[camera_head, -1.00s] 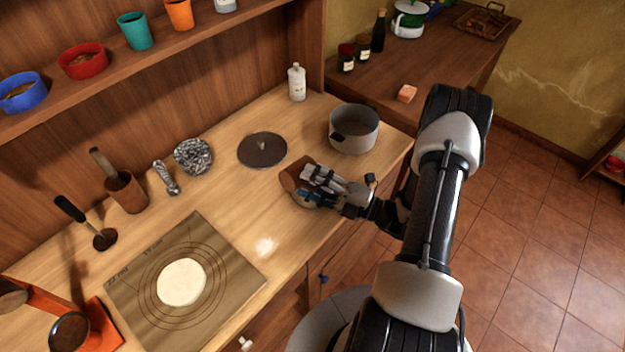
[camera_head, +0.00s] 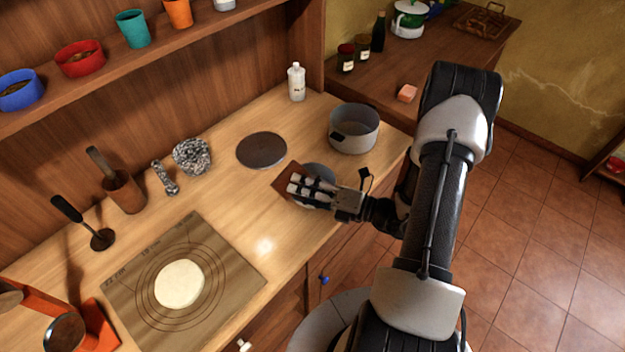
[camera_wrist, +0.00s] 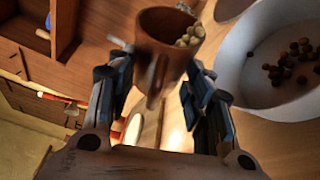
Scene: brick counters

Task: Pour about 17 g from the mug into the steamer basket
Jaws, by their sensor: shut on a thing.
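The brown mug (camera_wrist: 160,62) is between my fingers in the wrist view, with pale round pieces at its mouth. My gripper (camera_wrist: 155,98) is shut on it. In the head view the mug (camera_head: 284,181) is tilted over and partly covered by my gripper (camera_head: 306,187). A pale round container, seemingly the steamer basket (camera_wrist: 236,88), is close beside the mug in the wrist view, with several brown round pieces lying inside. I cannot tell how many pieces are left inside the mug.
A grey pot (camera_head: 354,142) stands close behind my gripper to the right. A dark round disc (camera_head: 262,150) lies behind to the left. A white bottle (camera_head: 296,82) stands at the back. A mat (camera_head: 225,255) with pale dough (camera_head: 180,284) lies at the left front.

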